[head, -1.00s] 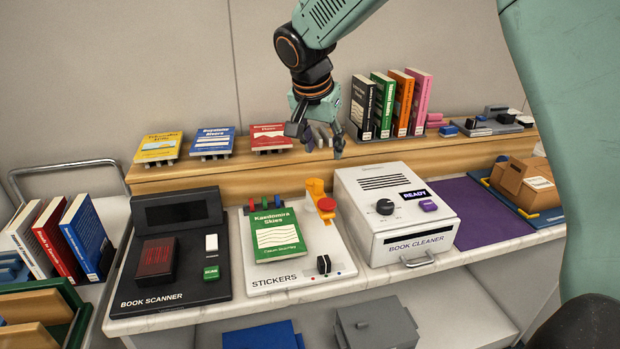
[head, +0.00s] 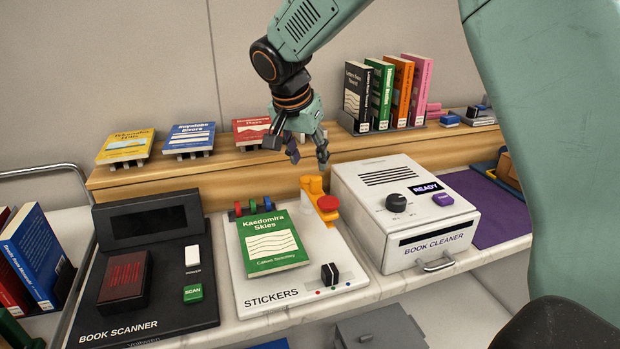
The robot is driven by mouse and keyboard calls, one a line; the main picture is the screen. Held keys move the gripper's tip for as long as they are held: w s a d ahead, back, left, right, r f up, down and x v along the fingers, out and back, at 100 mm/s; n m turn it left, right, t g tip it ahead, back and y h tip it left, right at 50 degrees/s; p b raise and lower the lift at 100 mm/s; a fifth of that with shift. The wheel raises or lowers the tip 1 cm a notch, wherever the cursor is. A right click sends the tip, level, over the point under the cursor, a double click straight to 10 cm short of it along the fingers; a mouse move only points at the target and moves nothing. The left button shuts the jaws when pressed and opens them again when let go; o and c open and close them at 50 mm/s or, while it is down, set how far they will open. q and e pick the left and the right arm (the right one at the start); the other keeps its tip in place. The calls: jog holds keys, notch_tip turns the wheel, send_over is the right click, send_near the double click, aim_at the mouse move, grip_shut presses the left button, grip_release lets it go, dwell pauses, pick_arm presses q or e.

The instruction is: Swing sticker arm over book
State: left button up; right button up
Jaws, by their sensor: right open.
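My right gripper (head: 309,165) is open and empty, pointing down, just above and behind the sticker arm. I cannot tell whether a fingertip touches it. My left gripper is not in view.
The book scanner (head: 150,275) stands left of the stickers station, and the book cleaner (head: 405,215) close on its right. Upright books (head: 388,92) and small displayed books (head: 190,138) stand on the wooden shelf (head: 215,168) behind. A blue book (head: 35,255) stands at far left.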

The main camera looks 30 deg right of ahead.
aim_at(314, 179)
jog(key=b+x, duration=0.1)
jog(key=x, duration=0.4)
jog(key=shift+s+d+f, duration=0.1)
jog(key=shift+d+f, duration=0.1)
jog(key=shift+f, duration=0.55)
jog(key=shift+d, duration=0.1)
jog(key=c, duration=0.4)
grip_shut()
